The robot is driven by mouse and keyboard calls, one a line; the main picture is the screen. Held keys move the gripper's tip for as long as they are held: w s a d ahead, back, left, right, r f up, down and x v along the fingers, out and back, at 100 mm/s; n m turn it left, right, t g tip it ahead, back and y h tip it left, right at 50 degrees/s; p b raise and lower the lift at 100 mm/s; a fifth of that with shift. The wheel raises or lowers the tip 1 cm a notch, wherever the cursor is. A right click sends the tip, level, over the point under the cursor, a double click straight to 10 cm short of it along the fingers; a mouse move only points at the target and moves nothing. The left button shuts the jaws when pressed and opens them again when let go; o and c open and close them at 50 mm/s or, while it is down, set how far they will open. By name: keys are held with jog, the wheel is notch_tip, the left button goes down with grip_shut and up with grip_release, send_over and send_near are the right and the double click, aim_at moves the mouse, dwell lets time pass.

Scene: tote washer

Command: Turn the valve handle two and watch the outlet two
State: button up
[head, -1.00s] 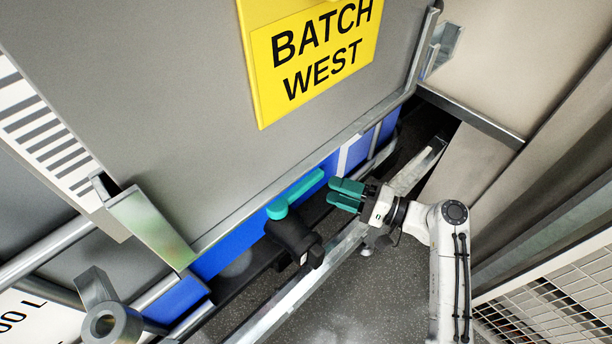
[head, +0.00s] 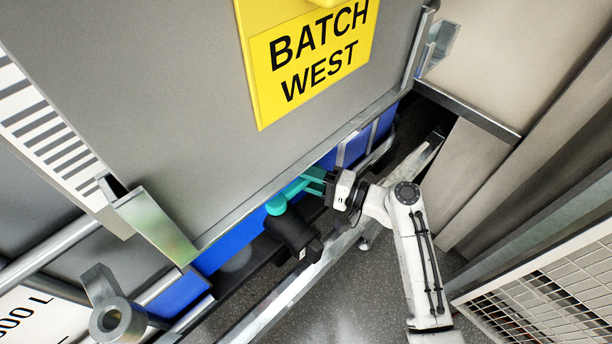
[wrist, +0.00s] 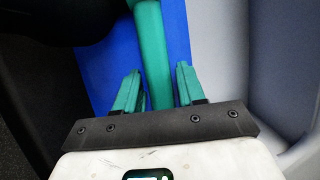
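The teal valve handle (head: 278,204) sits on top of a black valve body (head: 295,235) at the front of the blue tank. My gripper (head: 309,183) has its teal fingers at the handle's free end. In the wrist view the handle (wrist: 154,50) runs between the two fingers of my gripper (wrist: 157,90). Narrow gaps show on both sides, so the gripper is open around the handle, not closed on it. The valve's black outlet (head: 312,252) points down and to the right; I see no liquid at it.
A grey panel with a yellow "BATCH WEST" sign (head: 312,60) overhangs the valve. A metal rail (head: 290,300) runs in front of it. A wire mesh guard (head: 540,310) is at lower right. The speckled floor (head: 340,300) is clear.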

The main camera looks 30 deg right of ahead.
aim_at(307, 184)
grip_shut()
jog(key=shift+s, duration=0.1)
dwell(0.3)
jog(key=shift+s+m+t+h+p, duration=0.75)
jog(key=shift+m+t+h, duration=0.3)
jog(key=shift+h, duration=0.35)
jog(key=shift+s+d+m+t+h+p, duration=0.1)
jog(key=shift+s+m+t+h, duration=0.2)
jog(key=shift+s+m+h, duration=0.4)
jog(key=shift+s+a+m+t+h+p, duration=0.15)
jog(key=shift+s+m+t+h, duration=0.3)
jog(key=shift+h, duration=0.6)
jog(key=shift+s+d+m+t+h+p, duration=0.15)
jog(key=shift+s+m+t+h, duration=0.1)
jog(key=shift+m+h, duration=0.55)
jog(key=shift+h, duration=0.25)
jog(key=shift+o, duration=1.3)
grip_release()
jog(key=shift+s, duration=0.1)
